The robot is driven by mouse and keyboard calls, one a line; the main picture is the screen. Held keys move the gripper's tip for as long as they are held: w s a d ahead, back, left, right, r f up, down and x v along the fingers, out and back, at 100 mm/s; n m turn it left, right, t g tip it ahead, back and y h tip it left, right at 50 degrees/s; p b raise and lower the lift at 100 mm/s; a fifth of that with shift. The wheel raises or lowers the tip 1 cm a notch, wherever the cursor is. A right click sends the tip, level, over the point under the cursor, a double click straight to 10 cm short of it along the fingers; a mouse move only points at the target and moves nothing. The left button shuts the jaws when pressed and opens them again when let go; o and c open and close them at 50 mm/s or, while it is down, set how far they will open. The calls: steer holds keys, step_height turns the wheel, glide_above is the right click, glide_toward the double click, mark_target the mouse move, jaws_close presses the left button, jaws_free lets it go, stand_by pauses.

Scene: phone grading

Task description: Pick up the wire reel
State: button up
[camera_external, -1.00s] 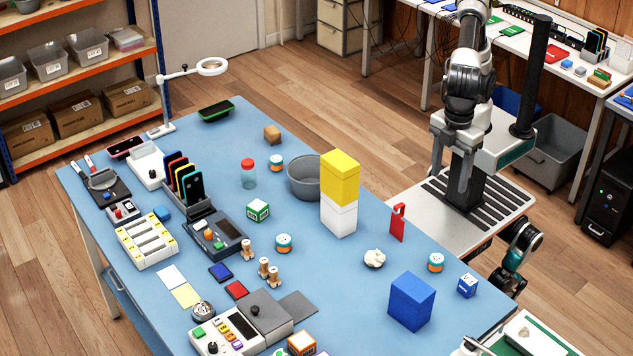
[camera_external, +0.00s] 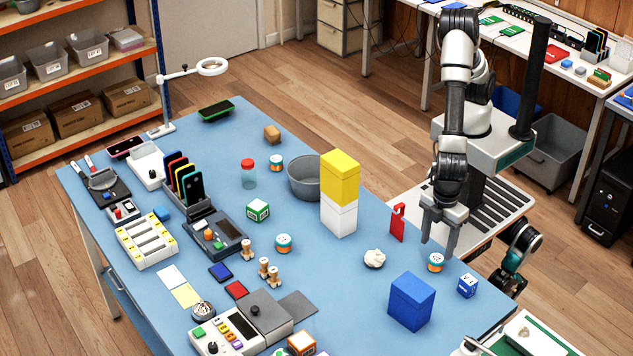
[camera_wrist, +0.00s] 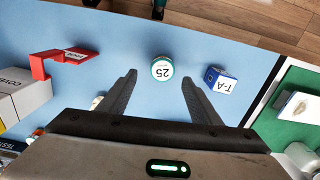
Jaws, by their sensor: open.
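No piece is plainly marked as the wire reel. A small round piece with a white top and orange and teal sides (camera_external: 436,262) stands upright near the table's right edge; its top reads 25 in the wrist view (camera_wrist: 161,69). Two similar round pieces stand at the table's middle (camera_external: 283,243) and farther back (camera_external: 276,162). Several spool-like wooden pieces (camera_external: 263,267) stand left of the middle. My gripper (camera_external: 438,243) is open and empty, pointing down just above and behind the right-hand round piece. In the wrist view that piece shows between and just beyond the fingertips (camera_wrist: 160,79).
A blue and white cube (camera_external: 467,286) stands close on the right. A red bracket-like piece (camera_external: 397,222), a white lump (camera_external: 374,258) and a large blue block (camera_external: 411,301) stand around. A tall yellow and white stack (camera_external: 340,180) rises farther left.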

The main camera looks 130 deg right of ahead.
mark_target(437, 258)
steer(key=shift+s+a+f, duration=0.1)
steer(key=shift+s+f, duration=0.05)
steer(key=shift+f, duration=1.4)
steer(key=shift+s+a+f, duration=0.1)
steer(key=shift+f, duration=1.45)
steer(key=shift+c, duration=0.2)
steer(key=c, duration=1.1)
